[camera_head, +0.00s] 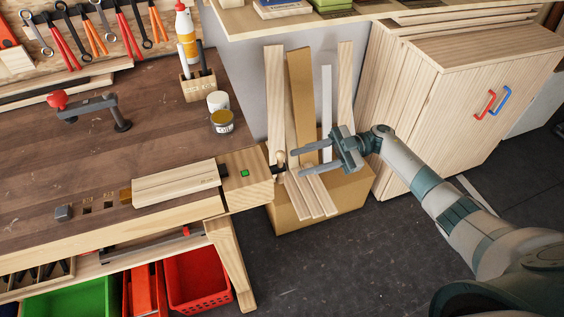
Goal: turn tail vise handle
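The tail vise (246,190) is the pale wooden block at the right end of the workbench, with a small green square on top. Its handle (281,157) is a short pale wooden piece, next to a dark screw at the block's right face. My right gripper (297,162) reaches in from the right. Its two fingers are spread apart and point left at the handle, with their tips just right of it. I cannot tell whether a fingertip touches the handle. Part of the handle may be hidden. My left gripper is out of view.
Upright boards (300,85) stand in a cardboard box (345,191) behind and below my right gripper. A cabinet (450,100) stands at the right. A plank (176,184), tins (222,121) and a red-handled clamp (90,106) are on the bench (60,160).

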